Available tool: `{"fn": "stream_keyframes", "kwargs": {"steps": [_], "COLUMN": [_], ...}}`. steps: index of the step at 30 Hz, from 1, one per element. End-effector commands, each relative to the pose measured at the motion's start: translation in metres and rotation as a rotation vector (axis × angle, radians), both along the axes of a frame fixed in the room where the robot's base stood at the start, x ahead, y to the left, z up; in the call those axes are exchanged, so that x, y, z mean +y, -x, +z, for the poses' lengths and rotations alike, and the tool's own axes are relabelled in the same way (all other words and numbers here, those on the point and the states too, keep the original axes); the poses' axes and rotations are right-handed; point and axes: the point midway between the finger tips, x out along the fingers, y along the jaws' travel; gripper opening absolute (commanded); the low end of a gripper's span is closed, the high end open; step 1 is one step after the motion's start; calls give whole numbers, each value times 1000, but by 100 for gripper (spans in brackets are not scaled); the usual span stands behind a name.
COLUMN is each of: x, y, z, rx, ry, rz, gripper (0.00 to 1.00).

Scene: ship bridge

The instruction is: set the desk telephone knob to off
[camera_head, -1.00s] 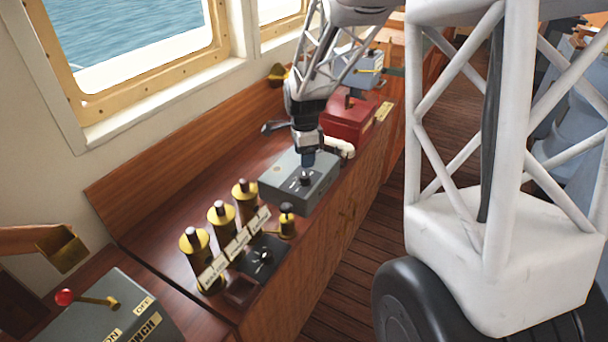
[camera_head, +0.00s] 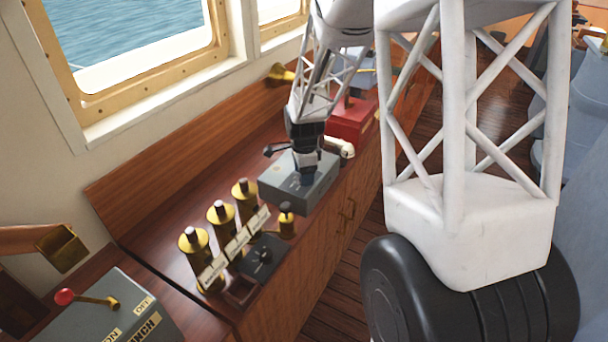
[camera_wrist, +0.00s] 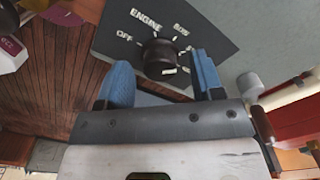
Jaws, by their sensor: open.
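The desk telephone knob (camera_wrist: 159,57) is round and black, on a dark plate (camera_wrist: 205,32) in the wrist view. White lettering reads OFF at its left and ENGINE above; another label, partly readable, is at upper right. A white mark shows at the knob's lower right side, away from OFF. The plate is on top of the grey box (camera_head: 277,188) in the head view, where my gripper (camera_head: 306,180) hides the knob. In the wrist view my gripper (camera_wrist: 162,66) has its blue fingers apart, one on either side of the knob's near edge. I cannot tell whether they touch it.
Several brass cylinders (camera_head: 222,215) with white tags and a dark plate with another knob (camera_head: 262,256) stand nearer on the wooden console. A red box (camera_head: 348,122) and a white curved pipe (camera_head: 342,147) are close behind the grey box. The window wall bounds the left.

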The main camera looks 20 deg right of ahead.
Motion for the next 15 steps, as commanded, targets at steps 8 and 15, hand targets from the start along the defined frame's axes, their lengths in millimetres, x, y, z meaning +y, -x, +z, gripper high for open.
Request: {"fn": "stream_keyframes", "kwargs": {"steps": [8, 15], "x": [0, 0], "y": [0, 0], "z": [-8, -8], "rx": [-1, 0], "ry": [0, 0], "rz": [0, 0], "gripper": [61, 55]}}
